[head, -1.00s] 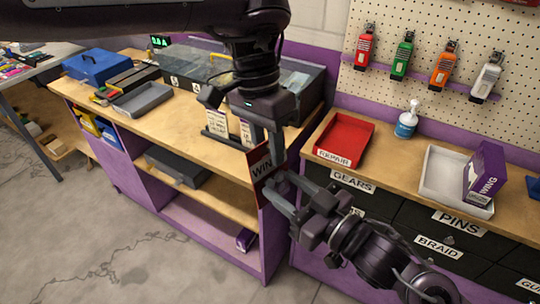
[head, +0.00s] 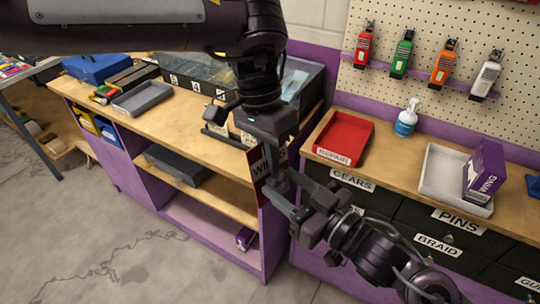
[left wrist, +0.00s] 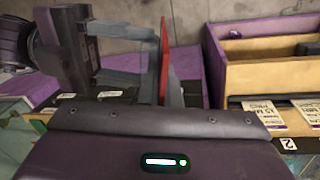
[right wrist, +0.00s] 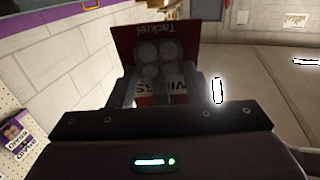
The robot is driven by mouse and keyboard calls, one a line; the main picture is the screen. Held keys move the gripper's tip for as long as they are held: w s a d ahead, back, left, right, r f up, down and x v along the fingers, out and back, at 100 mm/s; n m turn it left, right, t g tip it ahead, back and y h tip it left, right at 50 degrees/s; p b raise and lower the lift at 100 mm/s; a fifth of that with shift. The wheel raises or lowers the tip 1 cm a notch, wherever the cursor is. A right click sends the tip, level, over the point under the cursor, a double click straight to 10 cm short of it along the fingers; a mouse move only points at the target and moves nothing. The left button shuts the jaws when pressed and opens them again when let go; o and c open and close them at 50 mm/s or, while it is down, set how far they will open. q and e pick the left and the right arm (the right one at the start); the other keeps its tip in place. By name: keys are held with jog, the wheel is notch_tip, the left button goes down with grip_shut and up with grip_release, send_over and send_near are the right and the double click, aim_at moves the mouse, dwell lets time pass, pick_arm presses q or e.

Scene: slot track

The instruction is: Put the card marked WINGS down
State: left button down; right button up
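The dark red card marked WINGS (head: 260,166) stands upright in the air between my two grippers, by the gap between the benches. It is edge-on in the left wrist view (left wrist: 165,55) and face-on, upside down, in the right wrist view (right wrist: 150,31). My left gripper (head: 277,158) points down and appears shut on the card, with its fingers partly hiding the word. My right gripper (head: 279,187) points at the printed face. Its two fingers are spread apart, with the tips close to the card; whether they touch it I cannot tell.
The left wooden bench (head: 185,122) carries a card rack (head: 216,130), a grey tray (head: 141,98) and a clear-lidded case (head: 205,72). The right bench holds a red REPAIR tray (head: 345,140), a bottle (head: 406,121) and a white tray (head: 440,165) with a purple WING box (head: 484,170).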

jog(key=o, duration=0.4)
jog(key=shift+o, duration=0.2)
